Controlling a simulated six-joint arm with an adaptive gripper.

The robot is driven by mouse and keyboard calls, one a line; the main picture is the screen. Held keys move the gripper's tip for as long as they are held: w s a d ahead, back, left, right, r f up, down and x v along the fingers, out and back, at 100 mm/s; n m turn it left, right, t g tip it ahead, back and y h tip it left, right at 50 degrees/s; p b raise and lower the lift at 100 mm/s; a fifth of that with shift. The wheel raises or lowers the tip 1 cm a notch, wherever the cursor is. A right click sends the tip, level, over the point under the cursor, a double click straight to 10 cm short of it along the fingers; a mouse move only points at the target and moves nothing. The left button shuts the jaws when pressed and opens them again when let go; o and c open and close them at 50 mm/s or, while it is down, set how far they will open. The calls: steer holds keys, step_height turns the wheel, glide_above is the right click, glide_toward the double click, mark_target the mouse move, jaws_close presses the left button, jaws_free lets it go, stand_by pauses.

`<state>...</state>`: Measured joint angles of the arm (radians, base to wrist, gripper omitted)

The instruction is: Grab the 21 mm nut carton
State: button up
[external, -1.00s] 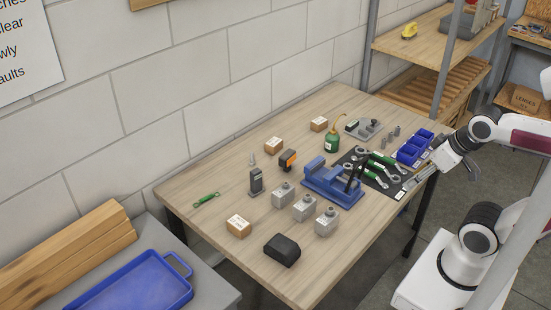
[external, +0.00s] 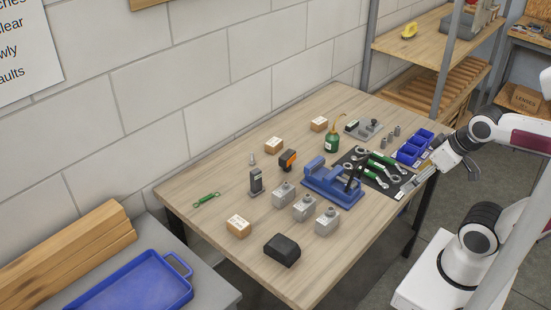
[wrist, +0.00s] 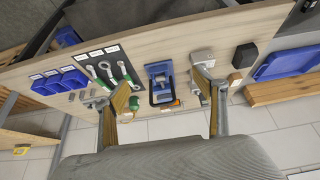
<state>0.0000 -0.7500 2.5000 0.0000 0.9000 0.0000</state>
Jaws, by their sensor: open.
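Three small brown cartons with white labels stand on the wooden table: one at the back (external: 319,124), one in the middle near the wall (external: 274,145) and one at the front left (external: 238,225). Their labels are too small to read, so I cannot tell which is the 21 mm nut carton. In the wrist view, a small brownish box (wrist: 234,78) at the right may be one of them. My gripper (external: 408,186) is over the table's right edge by the wrenches, away from all three cartons. In the wrist view its fingers (wrist: 162,83) are wide apart with nothing held.
A blue vise (external: 333,184) stands mid-table, with several grey blocks (external: 304,207) and a black block (external: 282,249) in front. Wrenches lie on a dark mat (external: 372,181) beside blue bins (external: 410,152). A green oil can (external: 332,143) stands behind the vise.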

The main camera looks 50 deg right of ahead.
steer(key=w+a+r+m+y, duration=0.2)
steer(key=w+a+m, duration=0.2)
steer(key=w, duration=0.4)
steer(key=w+a+r+m+y, duration=0.2)
steer(key=w+a+m, duration=0.1)
steer(key=w, duration=0.4)
steer(key=m+t, duration=0.6)
steer(key=m, duration=1.9)
glide_above(274, 146)
steer(key=d, duration=0.3)
step_height(274, 146, down, 16)
steer(key=shift+s+d+y, duration=0.1)
steer(key=shift+s+y, duration=0.1)
steer(key=shift+y, duration=0.3)
